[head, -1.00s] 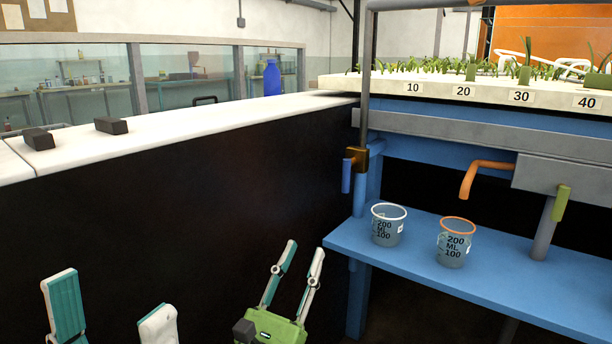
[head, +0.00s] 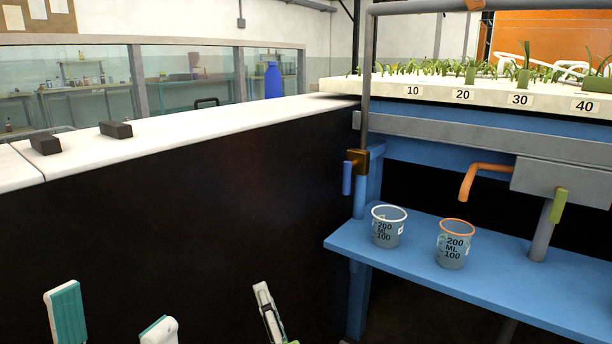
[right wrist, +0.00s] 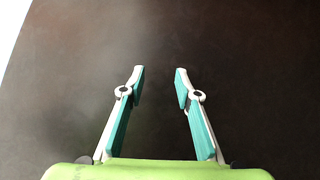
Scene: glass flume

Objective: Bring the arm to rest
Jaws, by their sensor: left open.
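My left gripper (head: 112,306) is at the bottom left of the head view, its two teal and white fingers wide apart with nothing between them. My right gripper (head: 268,312) is at the bottom centre of that view, in front of the dark wall, with mostly one pale finger showing. In the right wrist view my right gripper (right wrist: 160,78) has both fingers apart and empty, against a plain dark surface. Its green body fills the bottom edge there.
A blue shelf (head: 335,245) at the right holds a white-rimmed beaker (head: 388,228) and an orange-rimmed beaker (head: 454,246). An orange spout (head: 468,184) hangs above them.

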